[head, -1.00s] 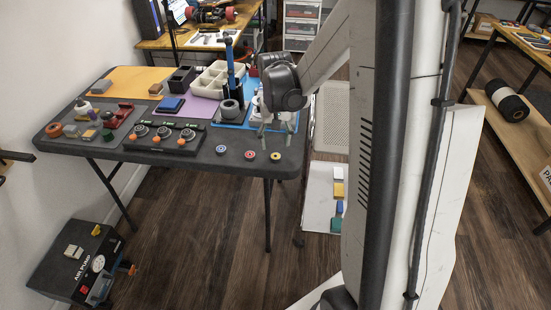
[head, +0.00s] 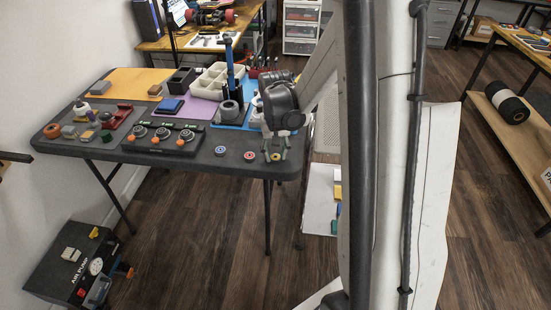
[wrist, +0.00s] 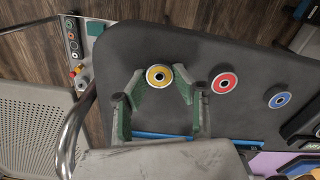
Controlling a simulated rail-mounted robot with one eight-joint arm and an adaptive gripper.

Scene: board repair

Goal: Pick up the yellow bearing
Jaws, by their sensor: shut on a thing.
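The yellow bearing (wrist: 159,76) is a small ring with a metal centre, at the edge of the dark table (wrist: 240,115). In the wrist view my gripper (wrist: 160,78) has its two green fingertips on either side of it, shut on it. In the head view my gripper (head: 275,151) points down at the table's front right corner, with the yellow bearing (head: 276,157) between its fingertips. I cannot tell whether the bearing is clear of the tabletop.
A red bearing (wrist: 224,83) lies beside the gripper and a blue bearing (wrist: 279,100) farther along the table. A black fixture with orange knobs (head: 160,137) stands to the left. A blue-handled tool in a stand (head: 230,90) stands behind.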

